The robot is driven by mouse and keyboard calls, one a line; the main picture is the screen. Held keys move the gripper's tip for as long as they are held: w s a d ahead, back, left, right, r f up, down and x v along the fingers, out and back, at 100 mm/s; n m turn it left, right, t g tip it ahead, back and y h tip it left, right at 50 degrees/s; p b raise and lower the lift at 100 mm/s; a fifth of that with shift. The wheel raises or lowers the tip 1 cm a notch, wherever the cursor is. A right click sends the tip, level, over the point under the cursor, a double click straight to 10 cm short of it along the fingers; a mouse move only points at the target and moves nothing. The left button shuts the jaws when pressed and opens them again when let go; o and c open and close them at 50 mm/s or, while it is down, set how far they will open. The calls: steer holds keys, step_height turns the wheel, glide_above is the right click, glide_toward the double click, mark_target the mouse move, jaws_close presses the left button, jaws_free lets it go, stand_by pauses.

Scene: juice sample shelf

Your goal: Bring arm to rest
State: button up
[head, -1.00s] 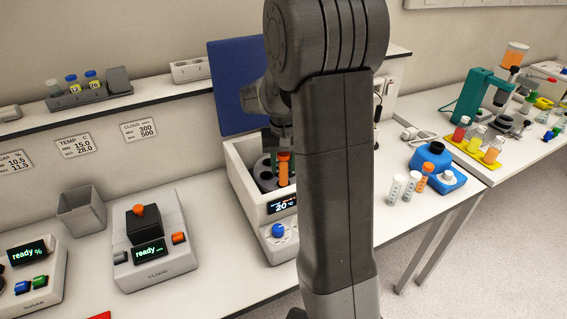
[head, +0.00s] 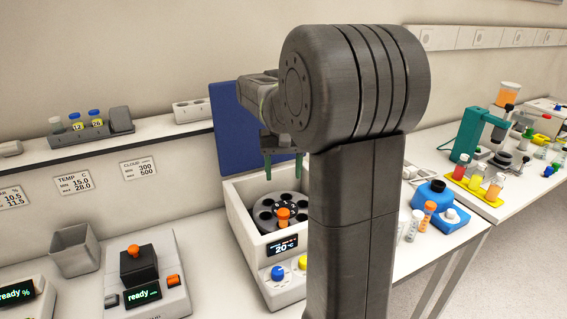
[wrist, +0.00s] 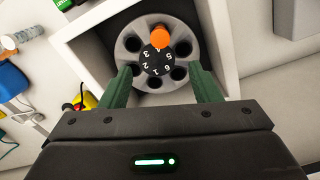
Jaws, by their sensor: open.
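My gripper (head: 282,166) is open and empty, its two green fingers hanging above the white bath machine. In the wrist view its fingers (wrist: 162,88) are spread wide over the near part of the round rotor (wrist: 131,44). An orange-capped tube (head: 284,215) stands in one hole of the rotor; its orange cap (wrist: 162,36) shows at the far side in the wrist view, clear of the fingers. The other visible rotor holes look empty. My arm hides part of the machine's right side in the head view.
The machine's blue lid (head: 245,125) stands open behind my gripper. A shelf (head: 150,134) with small vials runs along the wall at left. The cloud instrument (head: 150,280) and a grey bin (head: 76,249) stand left.

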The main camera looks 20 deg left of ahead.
mark_target(283, 212)
steer(key=shift+r, duration=1.45)
steer(key=shift+f, duration=0.1)
step_height(283, 212, down, 14)
steer(key=shift+r+p, duration=0.1)
steer(key=shift+p, duration=0.75)
steer(key=shift+f+b, duration=0.55)
steer(key=shift+f, duration=0.05)
